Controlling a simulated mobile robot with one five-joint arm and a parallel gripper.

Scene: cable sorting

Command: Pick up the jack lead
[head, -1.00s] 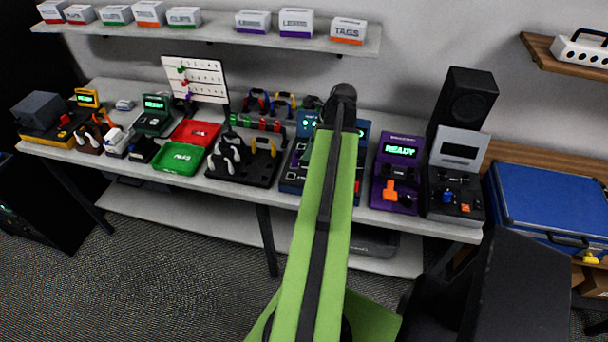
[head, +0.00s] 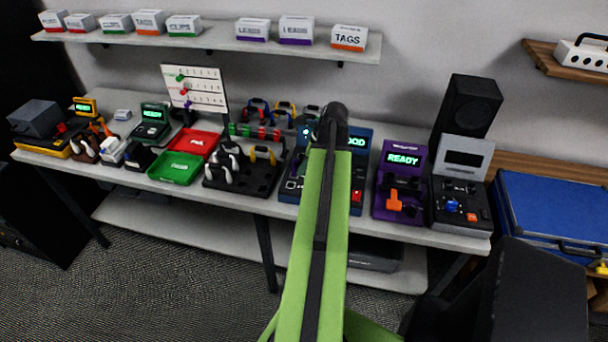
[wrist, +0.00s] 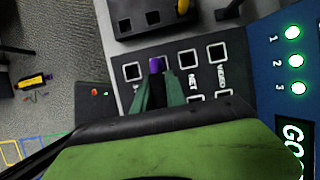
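My gripper (wrist: 157,76) points down at a dark panel with a row of square sockets. Its two teal fingers close in on both sides of a small purple plug (wrist: 156,65), which stands in line with that socket row. I take this to be the jack lead; its lower part and any cable are hidden. The panel belongs to the blue tester (wrist: 270,60), with green lights 1, 2 and 3 lit. In the head view the tester (head: 360,150) shows a partly covered green GOOD, and my arm hides the gripper.
A purple station (head: 403,165) reading READY stands right of the tester. A black rack (head: 235,185) with several plugs stands left of it, beyond which are a green tray (head: 175,168) and a red tray (head: 197,142). A dark speaker (head: 467,107) stands behind.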

